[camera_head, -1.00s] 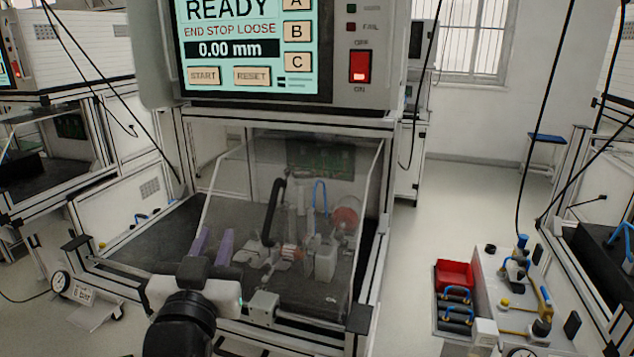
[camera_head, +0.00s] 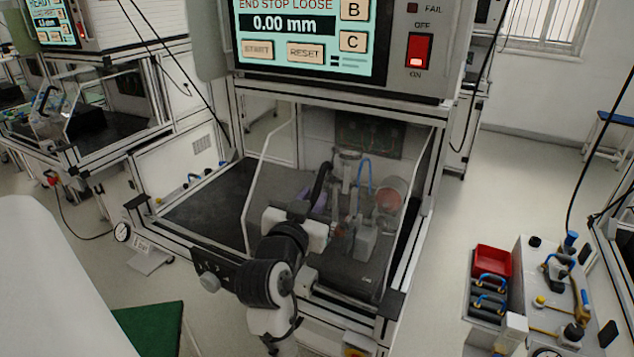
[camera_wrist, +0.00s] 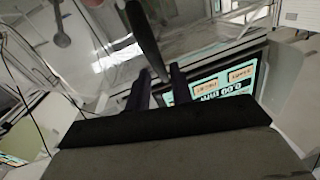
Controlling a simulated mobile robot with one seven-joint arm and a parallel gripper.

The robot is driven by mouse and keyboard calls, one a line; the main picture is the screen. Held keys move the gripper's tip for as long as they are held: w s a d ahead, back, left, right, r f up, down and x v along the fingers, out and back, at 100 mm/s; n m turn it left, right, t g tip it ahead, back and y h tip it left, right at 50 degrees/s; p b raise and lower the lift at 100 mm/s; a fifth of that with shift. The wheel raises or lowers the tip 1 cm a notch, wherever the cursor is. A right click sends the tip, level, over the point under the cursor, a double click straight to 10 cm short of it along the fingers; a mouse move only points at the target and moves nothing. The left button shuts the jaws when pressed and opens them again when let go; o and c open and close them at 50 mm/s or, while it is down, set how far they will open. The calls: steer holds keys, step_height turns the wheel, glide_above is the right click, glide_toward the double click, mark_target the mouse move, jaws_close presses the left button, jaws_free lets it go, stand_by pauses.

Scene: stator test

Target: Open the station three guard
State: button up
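The station's clear guard (camera_head: 270,165) is a see-through panel with pale edges, lowered over the work space below the screen. A dark curved bar (camera_head: 320,182), perhaps its handle, shows at the panel; I cannot tell whether it is in front of or behind it. My gripper (camera_head: 319,205) is at the front of the guard, partly hidden by my wrist. In the wrist view, my two dark fingers (camera_wrist: 160,88) stand apart, and a dark bar (camera_wrist: 146,38) reaches down between them. I cannot tell whether they touch it.
The screen (camera_head: 305,45) above reads END STOP LOOSE and 0.00 mm. A red switch (camera_head: 418,51) is beside it. Another station (camera_head: 85,125) stands at left. A bench with a red bin (camera_head: 492,261) stands at right, with bare floor between.

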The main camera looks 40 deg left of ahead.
mark_target(315, 194)
steer(key=shift+p+x, duration=0.35)
steer(key=shift+x, duration=1.45)
jaws_close()
